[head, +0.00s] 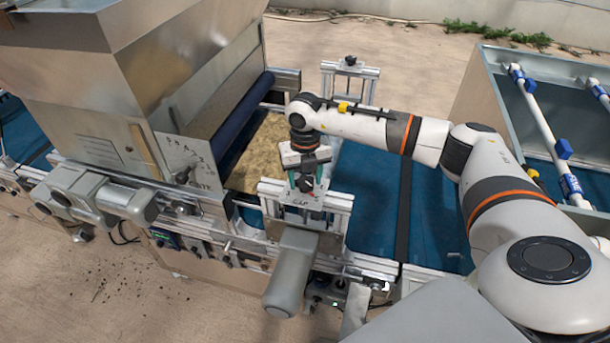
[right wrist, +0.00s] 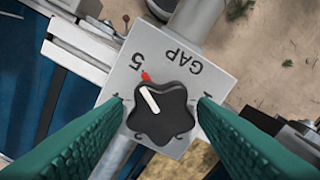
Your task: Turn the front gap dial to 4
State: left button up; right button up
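The front gap dial is a black star-shaped knob (right wrist: 161,112) with a white pointer line, on a pale plate (right wrist: 125,72) marked GAP. The pointer aims up-left at a small red mark, close to the number 5. Other plate marks are partly covered by the knob and fingers. In the head view the GAP plate (head: 296,201) shows on the front post, with its knob hidden by my gripper. My right gripper (head: 306,184) is over the dial. In the wrist view its green fingers (right wrist: 161,102) stand on either side of the knob, apart, with slim gaps. My left gripper is out of view.
A grey motor cylinder (head: 290,272) sits just in front of the dial. A metal hopper (head: 75,85) stands at left, with a lettered scale plate (head: 190,165). A second adjuster post (head: 350,68) stands at the far side. The blue belt (head: 365,205) runs beneath my right arm.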

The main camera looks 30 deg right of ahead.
jog(key=c, duration=0.6)
jog(key=shift+f+n+b, duration=0.1)
jog(key=shift+n+b, duration=0.7)
jog(key=shift+b, duration=0.3)
jog(key=n+b, duration=0.6)
jog(key=shift+r+n+b, duration=0.15)
jog(key=shift+n+b, duration=0.75)
jog(key=shift+n, duration=0.15)
jog(key=shift+r+n+b, duration=0.1)
jog(key=shift+n+b, duration=0.75)
jog(key=shift+n, duration=0.2)
jog(key=o, duration=1)
jog(key=shift+c, duration=0.2)
